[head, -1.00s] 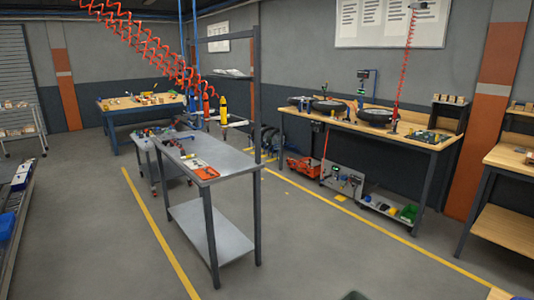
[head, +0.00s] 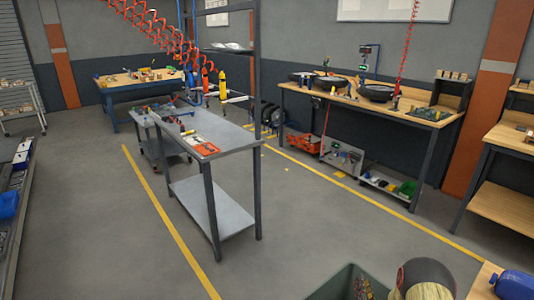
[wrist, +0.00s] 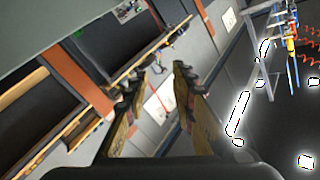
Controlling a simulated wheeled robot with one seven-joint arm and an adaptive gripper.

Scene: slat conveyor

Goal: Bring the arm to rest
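My gripper (wrist: 157,84) shows in the wrist view, with its two tan and black fingers spread well apart. Nothing is between the fingertips. The wrist view is tilted, with a wall and benches beyond the fingers. My gripper cannot be made out in the head view. No object is held.
A steel trolley table (head: 232,139) stands mid-floor, with a wooden workbench (head: 345,99) behind it at the right. A conveyor (head: 12,215) runs along the left edge. A dark green bin (head: 330,288) and a blue item (head: 517,285) are at the lower right. Floor between is open.

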